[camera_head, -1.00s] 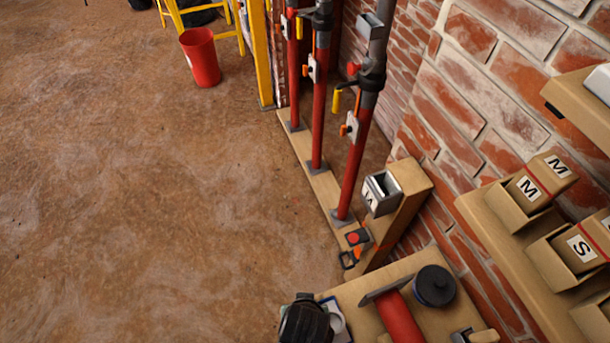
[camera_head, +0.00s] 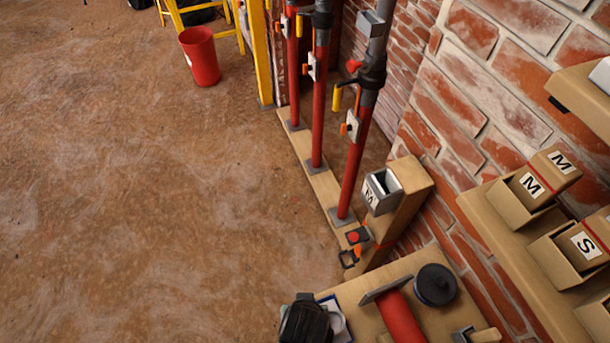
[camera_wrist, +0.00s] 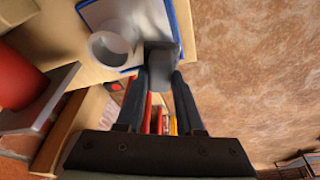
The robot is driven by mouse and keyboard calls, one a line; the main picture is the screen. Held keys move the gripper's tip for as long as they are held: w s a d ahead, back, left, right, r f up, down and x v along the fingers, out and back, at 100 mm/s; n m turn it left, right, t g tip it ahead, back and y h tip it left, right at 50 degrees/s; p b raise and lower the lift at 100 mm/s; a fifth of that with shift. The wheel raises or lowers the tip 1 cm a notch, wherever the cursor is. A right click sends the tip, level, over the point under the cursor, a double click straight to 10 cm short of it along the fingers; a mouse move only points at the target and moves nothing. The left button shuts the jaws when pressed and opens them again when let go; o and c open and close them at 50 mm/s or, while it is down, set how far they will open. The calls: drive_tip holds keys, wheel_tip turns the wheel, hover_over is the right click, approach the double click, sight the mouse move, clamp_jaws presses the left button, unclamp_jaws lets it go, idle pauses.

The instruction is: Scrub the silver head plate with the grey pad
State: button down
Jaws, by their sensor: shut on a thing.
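The silver head plate (camera_head: 385,289) is at the end of a red tube (camera_head: 402,322) lying on the wooden bench at the bottom of the head view. In the wrist view the plate (camera_wrist: 52,98) and tube (camera_wrist: 18,78) show at the left. My gripper (camera_wrist: 162,78) is shut on a grey block, which looks like the grey pad (camera_wrist: 163,68). The pad is at the edge of a blue-rimmed white sheet or tray (camera_wrist: 165,18), apart from the plate. In the head view my dark wrist (camera_head: 305,322) hides the pad and fingertips.
A dark round lid or disc (camera_head: 435,284) lies right of the plate. A white ring (camera_wrist: 112,46) is beside the pad. Upright red props (camera_head: 355,170) and a box marked M (camera_head: 382,190) stand behind. Shelf boxes (camera_head: 530,190) are at the right; the floor left is open.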

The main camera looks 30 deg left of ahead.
drive_tip(key=shift+f, duration=0.35)
